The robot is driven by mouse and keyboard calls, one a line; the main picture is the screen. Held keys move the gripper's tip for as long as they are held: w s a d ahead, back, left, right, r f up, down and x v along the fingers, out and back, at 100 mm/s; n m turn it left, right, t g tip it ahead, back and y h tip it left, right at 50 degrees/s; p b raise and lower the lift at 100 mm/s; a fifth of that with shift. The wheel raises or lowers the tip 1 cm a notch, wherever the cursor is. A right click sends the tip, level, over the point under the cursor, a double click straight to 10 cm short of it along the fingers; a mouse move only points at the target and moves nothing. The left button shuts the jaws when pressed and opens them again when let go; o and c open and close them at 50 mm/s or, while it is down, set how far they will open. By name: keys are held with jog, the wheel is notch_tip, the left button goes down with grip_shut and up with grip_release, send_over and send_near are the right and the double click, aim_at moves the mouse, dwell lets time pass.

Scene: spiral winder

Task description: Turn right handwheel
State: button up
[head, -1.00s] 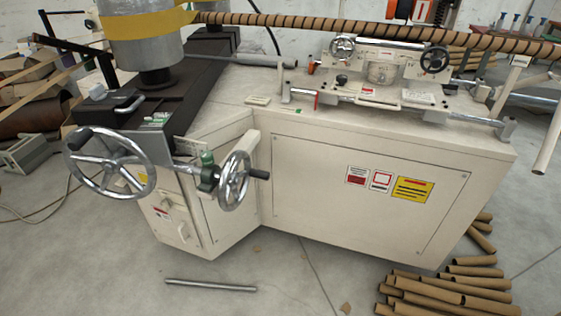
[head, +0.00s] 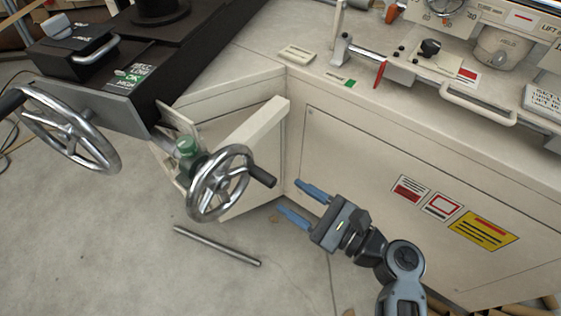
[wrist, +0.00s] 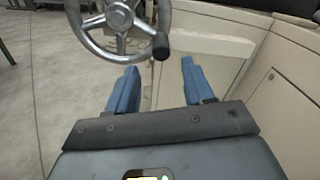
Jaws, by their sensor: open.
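The right handwheel (head: 218,183) is a chrome spoked wheel with a black knob (head: 262,175) sticking out to its right. It is mounted by a green fitting on the front left of the cream machine. My gripper (head: 296,204) is open and empty, its two blue fingers pointing left toward the wheel. It is right of and a little below the knob, apart from it. In the wrist view the wheel (wrist: 117,20) is at the top, and the knob (wrist: 161,46) lies ahead, between the lines of the fingers (wrist: 155,78).
A larger chrome handwheel (head: 72,130) is at the left. The cream cabinet panel (head: 350,160) with warning labels stands close behind my gripper. A metal rod (head: 217,246) lies on the floor below the wheel. A cream box edge (head: 260,125) is just above the knob.

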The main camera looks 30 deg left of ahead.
aim_at(274, 184)
jog(key=shift+w+a+r, duration=0.15)
jog(key=shift+w+a, duration=0.05)
jog(key=shift+a, duration=0.15)
jog(key=a, duration=0.7)
jog(key=shift+w+a, duration=0.15)
jog(key=shift+w, duration=0.05)
jog(key=shift+c, duration=0.2)
grip_shut()
